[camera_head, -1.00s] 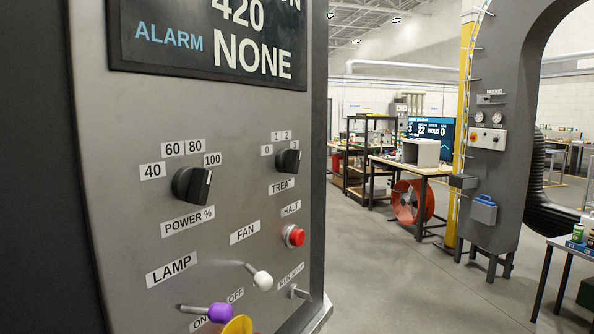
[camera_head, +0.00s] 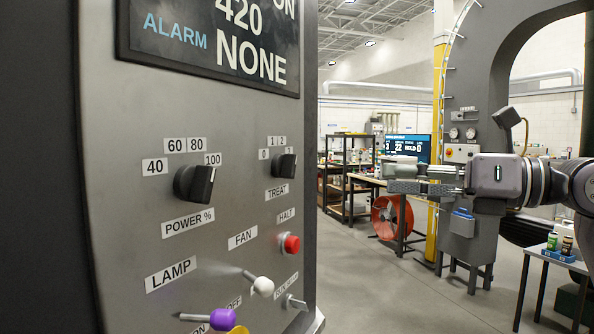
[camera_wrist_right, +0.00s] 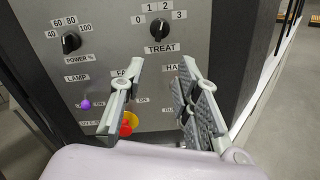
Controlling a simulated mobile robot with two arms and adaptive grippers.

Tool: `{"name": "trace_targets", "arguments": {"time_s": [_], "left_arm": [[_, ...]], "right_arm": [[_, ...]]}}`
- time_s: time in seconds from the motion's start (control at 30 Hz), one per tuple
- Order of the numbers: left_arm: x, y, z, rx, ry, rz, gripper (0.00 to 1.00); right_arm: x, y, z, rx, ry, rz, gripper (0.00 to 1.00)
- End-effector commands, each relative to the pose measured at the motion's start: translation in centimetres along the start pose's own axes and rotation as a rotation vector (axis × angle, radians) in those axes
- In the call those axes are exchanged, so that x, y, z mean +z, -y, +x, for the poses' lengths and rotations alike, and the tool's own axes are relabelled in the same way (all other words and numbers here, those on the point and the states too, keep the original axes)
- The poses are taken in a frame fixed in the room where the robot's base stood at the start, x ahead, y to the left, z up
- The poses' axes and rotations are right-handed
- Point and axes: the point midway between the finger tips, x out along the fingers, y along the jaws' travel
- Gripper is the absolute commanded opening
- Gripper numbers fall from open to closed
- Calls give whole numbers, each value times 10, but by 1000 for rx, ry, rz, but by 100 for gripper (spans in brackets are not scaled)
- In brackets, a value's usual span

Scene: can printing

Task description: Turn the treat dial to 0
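The treat dial (camera_head: 284,166) is a black knob on the grey control panel, above the TREAT label, with number tags around its upper edge. In the right wrist view the treat dial (camera_wrist_right: 159,33) sits ahead of the fingers, with tags 0, 1, 2 and 3. Its pointer setting is too small to tell surely. My right gripper (camera_head: 424,179) is to the right of the panel, pointing left, apart from the dial. In the right wrist view my right gripper (camera_wrist_right: 158,92) has its two fingers spread with nothing between them. My left gripper is not in view.
The power dial (camera_head: 195,184) is left of the treat dial. Below are the red HALT button (camera_head: 289,243), a white-knobbed FAN lever (camera_head: 263,286) and a purple-knobbed LAMP lever (camera_head: 223,319). A red fan (camera_head: 392,217) and benches stand behind. The floor right of the panel is clear.

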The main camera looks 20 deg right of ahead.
Motion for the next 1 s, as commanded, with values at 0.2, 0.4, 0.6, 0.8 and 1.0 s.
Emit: {"name": "trace_targets", "arguments": {"time_s": [0.2, 0.4, 0.6, 0.8, 1.0], "left_arm": [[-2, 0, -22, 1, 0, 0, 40], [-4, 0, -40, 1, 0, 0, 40], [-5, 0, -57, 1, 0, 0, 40], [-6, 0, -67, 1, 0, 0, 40], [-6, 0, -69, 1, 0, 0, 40]], "right_arm": [[4, -4, 41, 9, -1, 4, 30], [5, -4, 86, 11, -1, 6, 30], [5, -3, 128, 10, 1, 8, 30], [3, -2, 156, 8, 1, 7, 30], [1, -1, 166, 6, 2, 6, 30]]}}
